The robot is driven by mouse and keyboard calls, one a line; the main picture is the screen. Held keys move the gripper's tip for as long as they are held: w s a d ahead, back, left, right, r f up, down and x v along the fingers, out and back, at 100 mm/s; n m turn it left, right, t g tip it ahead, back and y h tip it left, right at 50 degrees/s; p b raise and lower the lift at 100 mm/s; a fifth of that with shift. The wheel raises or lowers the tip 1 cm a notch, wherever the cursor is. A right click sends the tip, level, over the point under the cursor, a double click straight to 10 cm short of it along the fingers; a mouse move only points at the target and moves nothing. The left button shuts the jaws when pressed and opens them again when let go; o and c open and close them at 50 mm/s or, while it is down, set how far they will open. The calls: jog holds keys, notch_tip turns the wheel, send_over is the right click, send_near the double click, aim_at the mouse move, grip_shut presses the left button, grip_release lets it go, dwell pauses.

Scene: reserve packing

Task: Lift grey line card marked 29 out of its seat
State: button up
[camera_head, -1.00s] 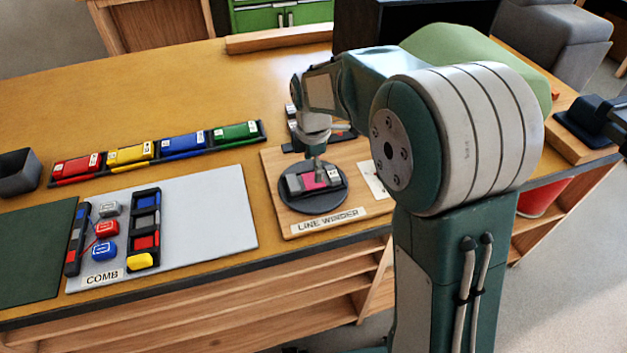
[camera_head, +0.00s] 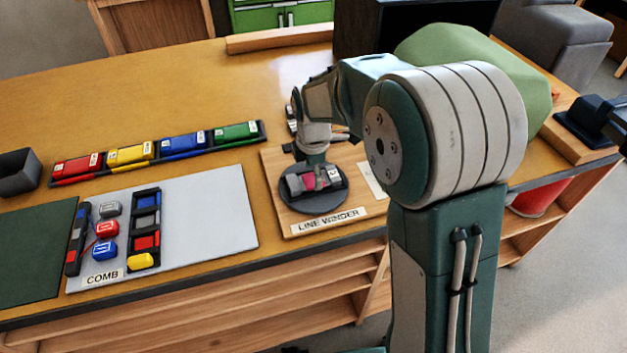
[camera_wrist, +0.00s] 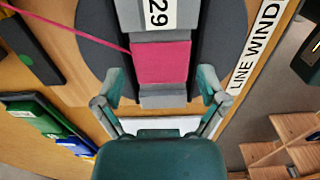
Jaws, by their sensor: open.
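The grey line card (camera_wrist: 164,98) marked 29 lies in the dark seat of the line winder, with a pink winding around its middle. A pink line (camera_wrist: 60,25) runs from the winding to the upper left in the wrist view. The card also shows in the head view (camera_head: 308,180), partly covered by my gripper. My gripper (camera_wrist: 160,92) is open, with one finger on each side of the card near its lower end. I cannot tell whether the fingers touch it. The round dark disc (camera_head: 314,206) of the winder carries the seat.
The winder's wooden board (camera_head: 278,222) bears a LINE WINDER label. To the left, a rack (camera_head: 200,152) holds red, yellow, blue and green cards. A pale mat (camera_head: 215,215) carries the comb and small coloured pieces. A grey bin (camera_head: 20,175) stands at the far left.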

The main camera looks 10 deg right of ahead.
aim_at(313, 178)
jog(key=shift+f, duration=0.75)
jog(key=shift+r, duration=0.1)
jog(key=c, duration=0.5)
jog(key=shift+s, duration=0.1)
jog(key=shift+r, duration=3.5)
